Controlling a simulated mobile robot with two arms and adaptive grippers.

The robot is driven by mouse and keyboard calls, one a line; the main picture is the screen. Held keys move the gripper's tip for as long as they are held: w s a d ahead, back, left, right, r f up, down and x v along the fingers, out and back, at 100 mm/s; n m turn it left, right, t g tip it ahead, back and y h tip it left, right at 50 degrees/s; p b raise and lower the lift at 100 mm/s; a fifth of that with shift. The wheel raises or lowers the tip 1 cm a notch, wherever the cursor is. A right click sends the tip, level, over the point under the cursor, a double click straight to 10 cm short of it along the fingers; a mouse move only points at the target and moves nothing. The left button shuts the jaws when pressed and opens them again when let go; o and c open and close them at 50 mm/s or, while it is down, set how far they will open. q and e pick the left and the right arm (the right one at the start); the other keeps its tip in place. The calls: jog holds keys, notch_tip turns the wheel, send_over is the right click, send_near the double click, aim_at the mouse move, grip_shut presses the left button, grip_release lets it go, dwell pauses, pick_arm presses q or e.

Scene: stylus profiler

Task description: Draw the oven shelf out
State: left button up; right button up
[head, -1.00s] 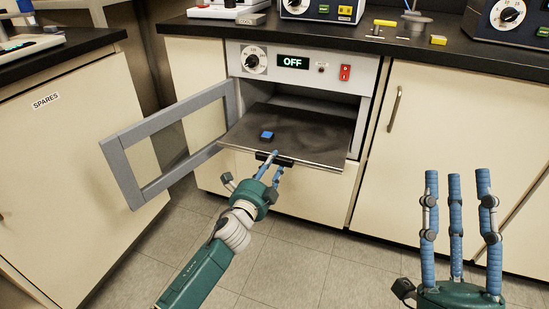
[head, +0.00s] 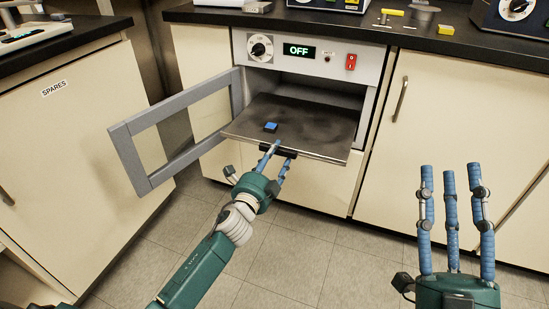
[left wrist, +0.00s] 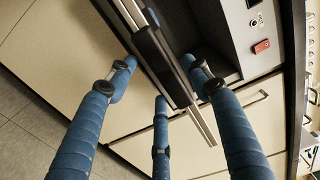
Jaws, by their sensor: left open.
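The oven shelf (head: 310,122) is a dark flat plate that sticks out of the open oven, past its front. A small blue block (head: 270,127) lies on it. A black handle (head: 262,150) is on the shelf's front edge; it also shows in the left wrist view (left wrist: 160,52). My left gripper (head: 277,153) is open at the handle. In the left wrist view its fingers (left wrist: 158,80) are spread on both sides of the handle; whether they touch it I cannot tell. My right gripper (head: 451,170) is open and empty, fingers pointing up, away from the shelf at the right.
The grey-framed oven door (head: 120,150) stands swung open to the left. The oven panel (head: 299,50) reads OFF and has a red switch (head: 351,62). Cream cabinets flank the oven under a black worktop (head: 430,48). The tiled floor (head: 280,260) in front is clear.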

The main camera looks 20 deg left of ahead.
pick_arm(q)
jog(key=shift+s, duration=0.1)
jog(key=s, duration=1.2)
jog(key=shift+a, duration=0.2)
jog(key=shift+w, duration=0.1)
